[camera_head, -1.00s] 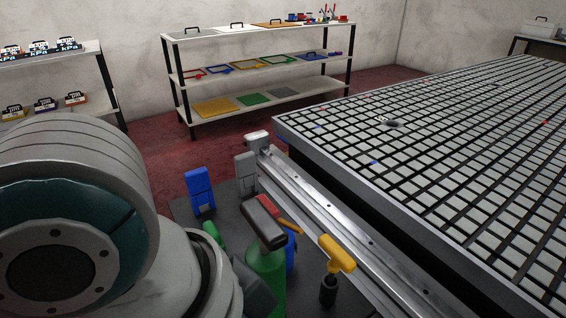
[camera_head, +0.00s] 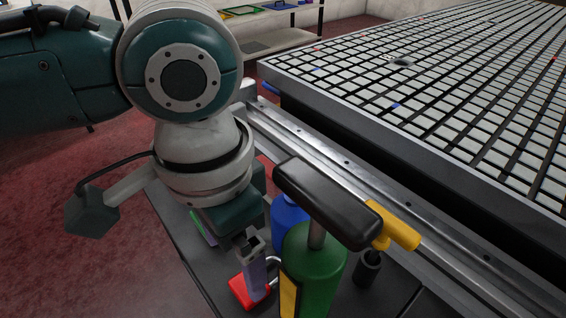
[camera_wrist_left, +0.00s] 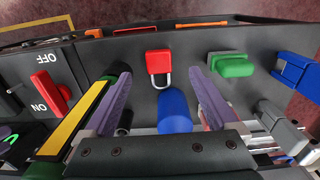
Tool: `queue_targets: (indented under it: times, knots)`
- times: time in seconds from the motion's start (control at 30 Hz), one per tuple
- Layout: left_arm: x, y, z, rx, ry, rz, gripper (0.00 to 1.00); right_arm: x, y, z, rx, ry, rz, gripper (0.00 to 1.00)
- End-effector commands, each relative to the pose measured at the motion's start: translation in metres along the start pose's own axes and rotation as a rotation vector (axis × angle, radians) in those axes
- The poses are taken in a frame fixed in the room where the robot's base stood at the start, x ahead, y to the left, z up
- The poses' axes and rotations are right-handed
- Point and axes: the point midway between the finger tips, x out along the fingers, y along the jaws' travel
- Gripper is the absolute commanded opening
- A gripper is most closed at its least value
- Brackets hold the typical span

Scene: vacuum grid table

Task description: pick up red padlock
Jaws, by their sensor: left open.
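The red padlock (camera_head: 246,291) lies on the dark grey shelf beside the rail in the head view, partly covered by my gripper. In the left wrist view its red body (camera_wrist_left: 158,62) and metal shackle show in front of my fingertips, roughly centred between them. My left gripper (camera_head: 252,262) points down over the padlock. In the left wrist view the left gripper (camera_wrist_left: 158,80) is open, its two purple-grey fingers spread either side of the padlock's line, with no grip on it. My right gripper is not in view.
A green pump cylinder (camera_head: 314,268) with a black handle (camera_head: 325,202) stands close right of my gripper. A blue cylinder (camera_wrist_left: 174,110) is near the fingers. A green item (camera_wrist_left: 230,65) and a red switch (camera_wrist_left: 48,92) flank the padlock. The grid table (camera_head: 430,160) lies beyond.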

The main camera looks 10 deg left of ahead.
Motion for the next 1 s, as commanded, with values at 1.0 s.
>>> queue_targets:
  times: [1.0]
  knots:
    - [0.075,0.004,-0.005,0.000,-0.002,-0.002,0.78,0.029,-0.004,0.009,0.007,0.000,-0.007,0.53]
